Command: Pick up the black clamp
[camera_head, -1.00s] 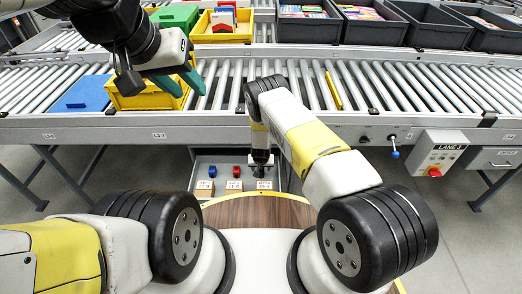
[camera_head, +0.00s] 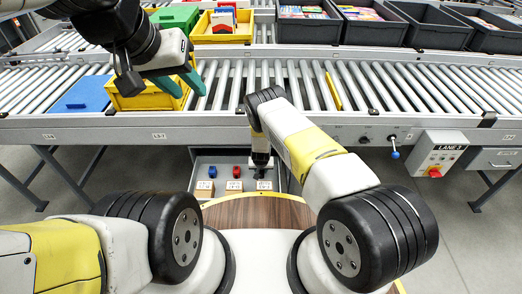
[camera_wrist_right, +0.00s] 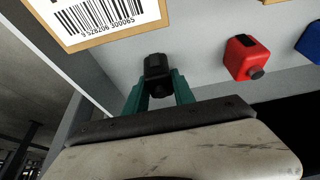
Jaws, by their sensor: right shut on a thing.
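The black clamp (camera_wrist_right: 157,68) is between the green fingers of my right gripper (camera_wrist_right: 160,92) in the right wrist view. The fingers are shut on it, above the grey drawer floor. In the head view my right gripper (camera_head: 261,170) reaches down into the open drawer under the conveyor, where the clamp is hard to make out. My left gripper (camera_head: 191,84) hangs over the conveyor by a yellow bin, with its green fingers apart and nothing visible between them.
In the drawer (camera_head: 219,159), a red clamp (camera_wrist_right: 244,57) and a blue clamp (camera_wrist_right: 311,40) lie beside the black one. The conveyor edge (camera_head: 200,133) is above the drawer. A yellow bin (camera_head: 148,100) and a blue lid (camera_head: 82,96) sit on the rollers.

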